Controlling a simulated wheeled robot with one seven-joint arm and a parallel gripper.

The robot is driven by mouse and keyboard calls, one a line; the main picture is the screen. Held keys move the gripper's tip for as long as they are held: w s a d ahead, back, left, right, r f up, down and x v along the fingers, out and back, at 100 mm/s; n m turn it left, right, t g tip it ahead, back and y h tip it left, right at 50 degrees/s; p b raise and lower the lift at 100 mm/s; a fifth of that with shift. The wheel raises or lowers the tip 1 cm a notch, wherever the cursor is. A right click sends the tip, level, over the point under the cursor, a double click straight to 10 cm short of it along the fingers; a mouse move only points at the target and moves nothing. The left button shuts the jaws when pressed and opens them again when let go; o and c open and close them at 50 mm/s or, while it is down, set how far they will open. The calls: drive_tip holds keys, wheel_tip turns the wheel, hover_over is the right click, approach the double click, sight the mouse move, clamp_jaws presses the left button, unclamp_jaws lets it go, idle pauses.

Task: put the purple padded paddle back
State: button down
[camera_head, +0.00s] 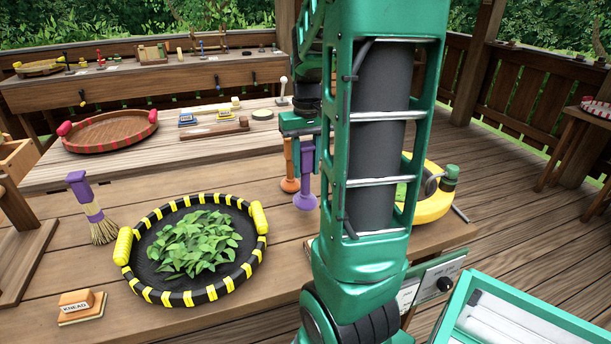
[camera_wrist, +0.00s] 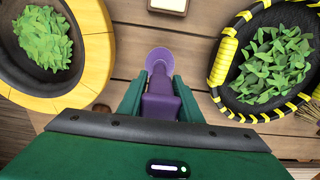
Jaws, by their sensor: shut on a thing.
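The purple padded paddle (camera_head: 306,184) is upright at the middle of the table, with a round pad at its lower end. My gripper (camera_wrist: 160,82) is shut on its purple handle, and the pad (camera_wrist: 159,59) shows beyond the fingertips in the wrist view. In the head view my gripper (camera_head: 304,142) is partly hidden by my arm. I cannot tell whether the pad touches the table. An orange paddle (camera_head: 290,170) stands close beside it on the left.
A black-and-yellow pan (camera_head: 186,297) with green leaves lies to the left. A yellow-rimmed pan (camera_head: 434,207) is partly behind my arm.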

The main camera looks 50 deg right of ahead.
sight(306, 144)
drive_tip(key=shift+w+d+f, duration=0.1)
drive_tip(key=shift+d+f, duration=0.05)
drive_tip(key=shift+f, duration=2)
drive_tip(key=c, duration=1.3)
unclamp_jaws()
wheel_tip(306, 144, up, 10)
drive_tip(key=shift+w+r, duration=0.1)
drive_tip(key=shift+r, duration=0.3)
drive_tip(key=s+a+f, duration=0.2)
drive_tip(key=s+a, duration=0.2)
drive_tip(key=a, duration=0.1)
drive_tip(key=s+a+f, duration=0.3)
drive_tip(key=s+a, duration=0.2)
drive_tip(key=s+a+f, duration=0.2)
drive_tip(key=s+a, duration=0.3)
drive_tip(key=shift+a+f, duration=0.3)
drive_tip(key=shift+a, duration=0.05)
